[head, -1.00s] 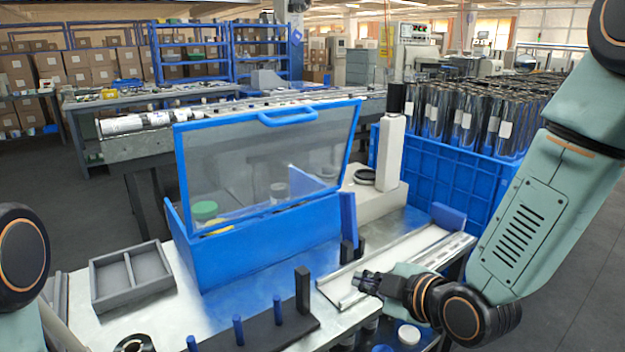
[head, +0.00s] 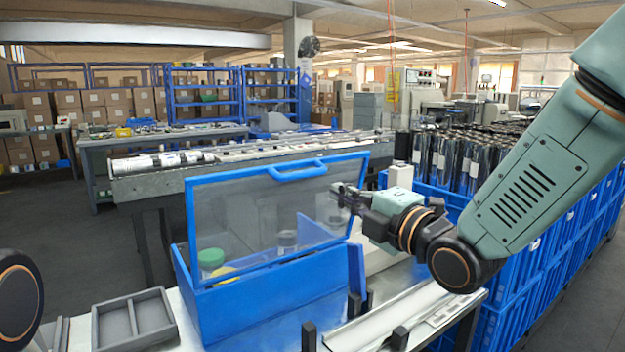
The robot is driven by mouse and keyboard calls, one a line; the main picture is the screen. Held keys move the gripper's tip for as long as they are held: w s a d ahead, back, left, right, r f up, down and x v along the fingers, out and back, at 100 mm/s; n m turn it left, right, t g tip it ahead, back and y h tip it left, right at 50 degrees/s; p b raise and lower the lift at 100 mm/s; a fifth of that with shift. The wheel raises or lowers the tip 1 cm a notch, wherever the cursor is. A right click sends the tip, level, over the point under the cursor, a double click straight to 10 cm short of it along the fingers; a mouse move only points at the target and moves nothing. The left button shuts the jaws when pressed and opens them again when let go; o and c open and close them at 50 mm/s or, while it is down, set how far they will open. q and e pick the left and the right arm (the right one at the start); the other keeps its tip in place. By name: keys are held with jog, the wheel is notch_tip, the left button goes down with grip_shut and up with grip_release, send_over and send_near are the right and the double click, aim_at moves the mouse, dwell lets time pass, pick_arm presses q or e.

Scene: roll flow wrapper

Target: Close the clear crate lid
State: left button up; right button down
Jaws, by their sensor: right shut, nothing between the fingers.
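The clear crate lid (head: 262,214) has a blue frame and a blue handle (head: 296,171) on its top edge. It stands raised and open on the blue crate (head: 275,307). Through the clear panel I see a green-capped jar (head: 210,262) and other items in the crate. My right gripper (head: 338,193) is shut and empty. It is at the lid's right side, in the picture just over the frame's right edge; I cannot tell whether it touches. My left gripper is out of view; only part of my left arm shows at the left edge.
A grey two-compartment tray (head: 133,322) lies left of the crate on the table. A metal rail (head: 385,318) lies right of it. Blue crates with shiny rolls (head: 455,158) stand behind my right arm. A long conveyor (head: 150,183) runs behind the crate.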

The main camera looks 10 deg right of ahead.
send_near(305, 174)
jog(key=w, duration=0.3)
jog(key=w+a, duration=0.2)
jog(key=shift+w+a+r, duration=0.15)
jog(key=shift+w+a, duration=0.15)
jog(key=shift+a, duration=0.05)
jog(key=shift+w+d, duration=0.15)
jog(key=shift+w, duration=0.3)
jog(key=shift+r, duration=0.1)
